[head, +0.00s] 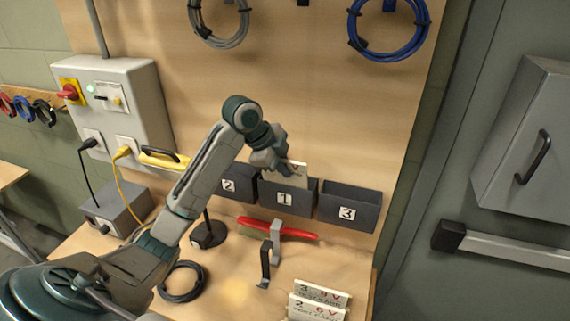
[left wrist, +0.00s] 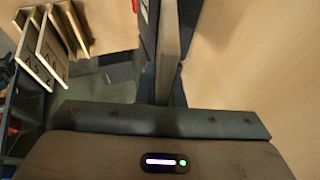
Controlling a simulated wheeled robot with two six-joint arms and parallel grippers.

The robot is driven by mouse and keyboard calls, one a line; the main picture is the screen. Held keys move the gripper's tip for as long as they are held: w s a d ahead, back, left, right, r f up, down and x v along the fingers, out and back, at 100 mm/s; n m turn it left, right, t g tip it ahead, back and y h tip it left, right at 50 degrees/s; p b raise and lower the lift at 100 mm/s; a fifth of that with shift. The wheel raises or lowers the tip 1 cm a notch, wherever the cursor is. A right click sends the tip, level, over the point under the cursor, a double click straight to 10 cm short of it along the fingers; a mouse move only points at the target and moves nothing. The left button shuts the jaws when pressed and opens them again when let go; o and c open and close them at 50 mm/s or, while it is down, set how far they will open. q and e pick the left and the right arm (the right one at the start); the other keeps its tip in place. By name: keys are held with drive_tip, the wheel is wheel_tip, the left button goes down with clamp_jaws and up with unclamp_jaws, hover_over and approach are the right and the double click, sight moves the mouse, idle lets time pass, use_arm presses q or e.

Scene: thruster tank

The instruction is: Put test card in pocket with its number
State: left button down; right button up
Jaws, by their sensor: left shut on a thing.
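My left gripper (head: 284,168) is shut on a pale test card (head: 298,172), just above the dark pocket marked 1 (head: 300,199). The card's lower part meets the mouth of this pocket; I cannot tell how deep it reaches. Only a "V" shows on the card, and its number is hidden. In the left wrist view the held card (left wrist: 169,48) shows edge-on. Pocket 2 (head: 243,190) is on the left, partly behind my arm, and pocket 3 (head: 362,200) is on the right. My right gripper is out of view.
Cards reading "3 - 9 V" (head: 322,293) and "2 - 6 V" (head: 315,309) stand at the bench's front right. A red-handled tool (head: 300,233) lies below the pockets. A black cable coil (head: 182,283) and a grey box (head: 112,212) are to the left.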

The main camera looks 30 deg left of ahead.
use_arm(q)
drive_tip(key=shift+w+a+f+b, duration=0.1)
drive_tip(key=shift+w+f+b, duration=0.1)
drive_tip(key=shift+f, duration=0.35)
drive_tip(key=shift+w+f+b, duration=0.1)
drive_tip(key=shift+f+b, duration=0.05)
drive_tip(key=shift+f, duration=0.35)
drive_tip(key=shift+w+a+f, duration=0.1)
drive_tip(key=shift+w+f, duration=0.15)
drive_tip(key=shift+f, duration=0.4)
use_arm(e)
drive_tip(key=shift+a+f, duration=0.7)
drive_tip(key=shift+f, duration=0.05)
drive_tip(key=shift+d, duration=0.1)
use_arm(q)
drive_tip(key=c, duration=1.5)
unclamp_jaws()
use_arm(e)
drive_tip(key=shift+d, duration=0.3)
